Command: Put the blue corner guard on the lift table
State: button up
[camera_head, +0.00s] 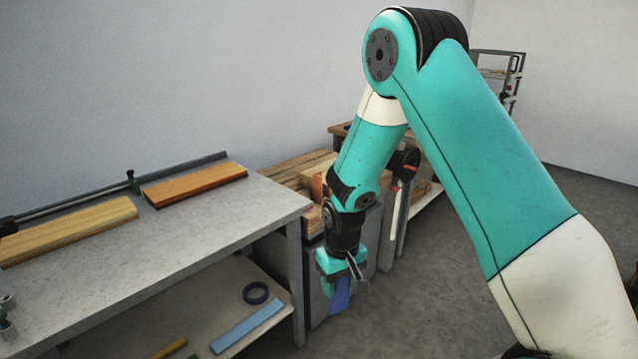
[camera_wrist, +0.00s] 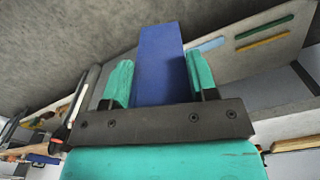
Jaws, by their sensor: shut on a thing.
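The blue corner guard (camera_head: 340,299) is in my gripper (camera_head: 345,280), which points down in the open space to the right of the grey workbench. The wrist view shows the dark blue guard (camera_wrist: 160,55) between the two teal fingers of my gripper (camera_wrist: 158,78), reaching out past their tips. In the head view its upper part is hidden by the gripper. I cannot tell for certain which surface is the lift table; a wood-topped grey unit (camera_head: 318,285) stands behind my gripper, partly hidden by my arm.
The grey workbench (camera_head: 200,236) at left bears two wooden boards and a metal fence. Its lower shelf holds a black ring (camera_head: 256,293), a light blue strip (camera_head: 246,326) and a yellow strip (camera_head: 170,348). A shelf rack (camera_head: 498,75) stands at the back. Floor (camera_head: 440,290) shows beneath my arm.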

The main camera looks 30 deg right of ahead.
aim_at(294, 187)
jog(key=z, duration=0.55)
jog(key=i, duration=0.65)
jog(key=z, duration=0.6)
jog(key=i, duration=1.5)
jog(key=u, duration=1.15)
jog(key=i, duration=0.5)
jog(key=u, duration=0.55)
